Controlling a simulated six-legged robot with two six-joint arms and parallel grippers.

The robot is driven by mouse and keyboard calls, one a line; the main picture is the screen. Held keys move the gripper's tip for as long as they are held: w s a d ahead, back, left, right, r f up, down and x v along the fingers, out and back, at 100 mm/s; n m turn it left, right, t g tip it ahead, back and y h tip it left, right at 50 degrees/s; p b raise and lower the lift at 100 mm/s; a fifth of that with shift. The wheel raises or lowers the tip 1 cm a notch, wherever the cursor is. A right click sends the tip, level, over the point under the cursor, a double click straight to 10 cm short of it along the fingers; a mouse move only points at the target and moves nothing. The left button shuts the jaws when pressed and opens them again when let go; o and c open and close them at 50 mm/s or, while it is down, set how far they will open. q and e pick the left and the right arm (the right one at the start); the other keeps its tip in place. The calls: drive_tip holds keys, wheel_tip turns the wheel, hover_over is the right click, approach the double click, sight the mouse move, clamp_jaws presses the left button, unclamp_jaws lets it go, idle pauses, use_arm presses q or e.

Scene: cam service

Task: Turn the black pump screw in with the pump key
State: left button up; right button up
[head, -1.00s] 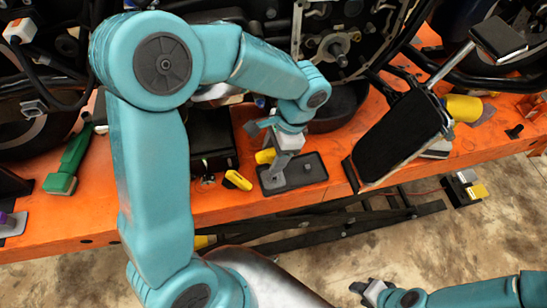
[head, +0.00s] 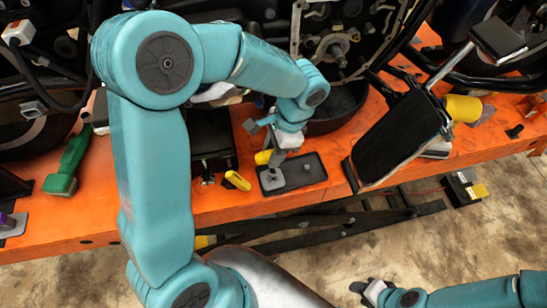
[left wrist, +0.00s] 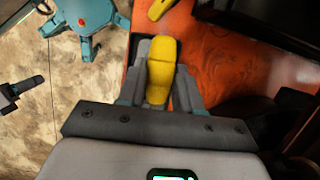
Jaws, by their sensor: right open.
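My left gripper (head: 270,158) is over the bench by a small dark tray (head: 318,177). In the left wrist view its fingers (left wrist: 161,85) lie on both sides of a yellow handle (left wrist: 162,68) and look shut on it. I take this to be the pump key; its working end is hidden. The yellow handle also shows beside the gripper in the head view (head: 263,157). A small dark peg (head: 307,168), possibly the black pump screw, stands in the tray. The pump area (head: 333,48) is on the engine behind. My right gripper (head: 366,287) is open and empty, low over the floor.
A yellow piece (head: 237,180) lies left of the tray. A green-handled tool (head: 68,165) lies at the bench's left. A black padded part (head: 398,135) leans right of the tray. A yellow cylinder (head: 462,108) and a small black knob (head: 514,131) are farther right.

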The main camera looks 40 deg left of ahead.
use_arm(q)
clamp_jaws()
drive_tip(key=shift+r+p, duration=0.65)
drive_tip(key=shift+r, duration=0.1)
drive_tip(key=shift+r+p, duration=2.75)
drive_tip(key=shift+r, duration=0.65)
